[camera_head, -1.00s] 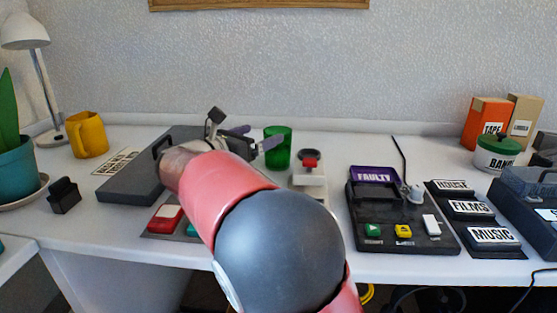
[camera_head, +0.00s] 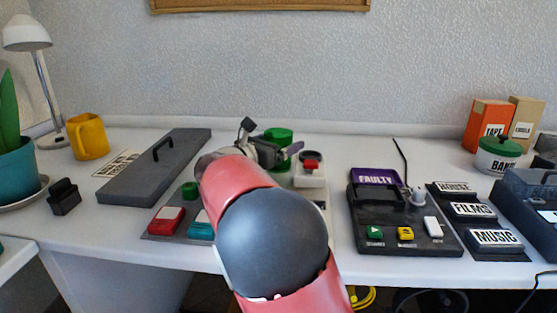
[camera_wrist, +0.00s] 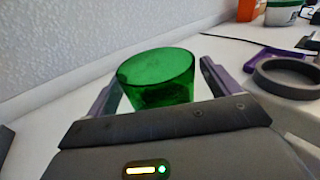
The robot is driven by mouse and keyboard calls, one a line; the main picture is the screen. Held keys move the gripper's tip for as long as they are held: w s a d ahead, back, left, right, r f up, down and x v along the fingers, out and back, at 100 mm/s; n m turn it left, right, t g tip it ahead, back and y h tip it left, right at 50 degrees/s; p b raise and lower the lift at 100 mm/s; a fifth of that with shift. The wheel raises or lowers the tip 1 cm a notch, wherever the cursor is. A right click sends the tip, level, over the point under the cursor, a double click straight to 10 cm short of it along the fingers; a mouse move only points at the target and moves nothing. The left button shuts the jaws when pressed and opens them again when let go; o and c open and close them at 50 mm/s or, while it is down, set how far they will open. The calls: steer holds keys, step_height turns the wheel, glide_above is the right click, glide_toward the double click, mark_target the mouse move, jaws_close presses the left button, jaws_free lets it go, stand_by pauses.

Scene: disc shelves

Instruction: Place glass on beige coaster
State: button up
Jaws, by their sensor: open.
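The green glass (camera_head: 279,134) stands upright near the back of the white desk, partly hidden behind my gripper (camera_head: 283,151). In the wrist view the glass (camera_wrist: 158,78) is between the two purple-grey fingers of my gripper (camera_wrist: 154,82), with a finger to each side. The gripper is open, and white desk shows between the glass and the fingers. I cannot make out a beige coaster in either view.
A grey slab with a handle (camera_head: 160,170) lies left of my arm. A white device with a red button (camera_head: 311,172) stands close right of the gripper. A black console (camera_head: 400,222) and a yellow mug (camera_head: 88,136) are farther off.

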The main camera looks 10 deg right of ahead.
steer(key=c, duration=1.2)
steer(key=shift+r, duration=0.1)
steer(key=shift+c, duration=1.2)
